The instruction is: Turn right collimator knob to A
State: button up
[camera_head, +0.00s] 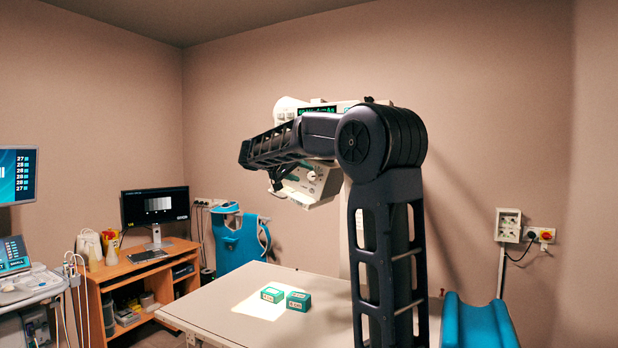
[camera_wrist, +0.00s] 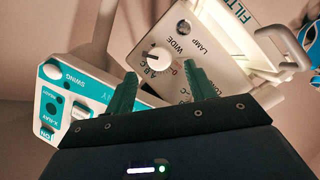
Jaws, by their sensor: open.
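The collimator (camera_head: 312,184) hangs above the table in the head view, with a pale control face. In the wrist view its panel (camera_wrist: 207,48) is tilted and shows WIDE, LAMP and FILT lettering. A round white knob (camera_wrist: 159,58) with a dark pointer mark sits on it, with A, B, C lettering beside it. I cannot tell which letter the pointer is at. My gripper (camera_wrist: 160,69) is open, its two green fingers apart, with the knob showing between and just beyond the tips. No contact is visible. The right finger covers part of the panel, and a second knob may be hidden there.
A teal-and-white X-ray control box (camera_wrist: 78,103) is close by on the left in the wrist view. A grey handle (camera_wrist: 283,47) projects at the right. The table (camera_head: 215,318) below carries two green boxes (camera_head: 298,300). A desk with a monitor (camera_head: 155,206) stands left.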

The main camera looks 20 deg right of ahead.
aim_at(310, 176)
jog(key=shift+x, duration=2.45)
jog(key=shift+c, duration=0.4)
jog(key=c, duration=0.9)
